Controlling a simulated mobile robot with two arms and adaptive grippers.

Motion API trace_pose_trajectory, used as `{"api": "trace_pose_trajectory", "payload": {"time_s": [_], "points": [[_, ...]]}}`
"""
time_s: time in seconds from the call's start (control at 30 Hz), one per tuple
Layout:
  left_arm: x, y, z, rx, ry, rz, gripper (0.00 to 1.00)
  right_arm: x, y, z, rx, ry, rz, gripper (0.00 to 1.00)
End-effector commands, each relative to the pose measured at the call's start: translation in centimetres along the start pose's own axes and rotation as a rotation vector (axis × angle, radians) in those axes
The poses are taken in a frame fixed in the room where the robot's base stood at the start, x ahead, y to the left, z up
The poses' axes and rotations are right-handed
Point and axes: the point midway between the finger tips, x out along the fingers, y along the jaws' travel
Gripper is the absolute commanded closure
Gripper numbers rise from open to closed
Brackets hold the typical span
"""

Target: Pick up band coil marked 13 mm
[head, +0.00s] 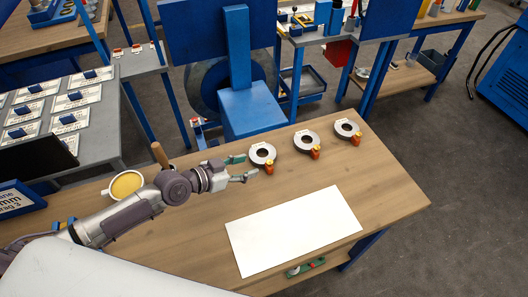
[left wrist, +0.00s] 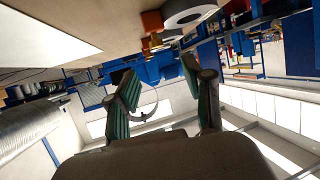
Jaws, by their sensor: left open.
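Three grey ring-shaped band coils lie in a row on the wooden table: a left one (head: 254,157), a middle one (head: 307,134) and a right one (head: 346,124). Each has an orange and yellow piece at its front edge. Their markings are too small to read, so I cannot tell which is 13 mm. My left gripper (head: 242,168) is open and empty, just left of the left coil. In the left wrist view its green-padded fingers (left wrist: 158,78) stand apart, with one coil (left wrist: 188,12) beyond them at the top. My right gripper is not in view.
A white sheet (head: 293,230) lies on the table's front middle. A cup-like holder with yellow contents (head: 126,185) and a wooden handle (head: 159,154) are behind my left arm. A blue machine (head: 252,110) stands against the back edge. The table's right end is clear.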

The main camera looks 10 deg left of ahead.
Motion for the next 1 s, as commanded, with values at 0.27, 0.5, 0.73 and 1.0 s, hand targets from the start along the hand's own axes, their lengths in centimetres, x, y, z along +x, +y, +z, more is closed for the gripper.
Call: {"api": "trace_pose_trajectory", "payload": {"time_s": [0.27, 0.5, 0.73, 1.0], "points": [[4.1, 0.0, -0.1, 0.001, 0.001, -0.001, 0.49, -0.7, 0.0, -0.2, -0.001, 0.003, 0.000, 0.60], [6.3, 0.3, 0.3, -0.002, 0.000, 0.001, 0.49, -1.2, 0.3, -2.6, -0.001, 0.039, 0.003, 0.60], [9.3, 0.4, 0.8, 0.000, 0.000, 0.000, 0.49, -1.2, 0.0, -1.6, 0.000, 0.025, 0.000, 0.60], [9.6, 0.4, 0.8, 0.001, 0.000, 0.000, 0.49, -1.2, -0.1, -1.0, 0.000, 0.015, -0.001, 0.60]]}}
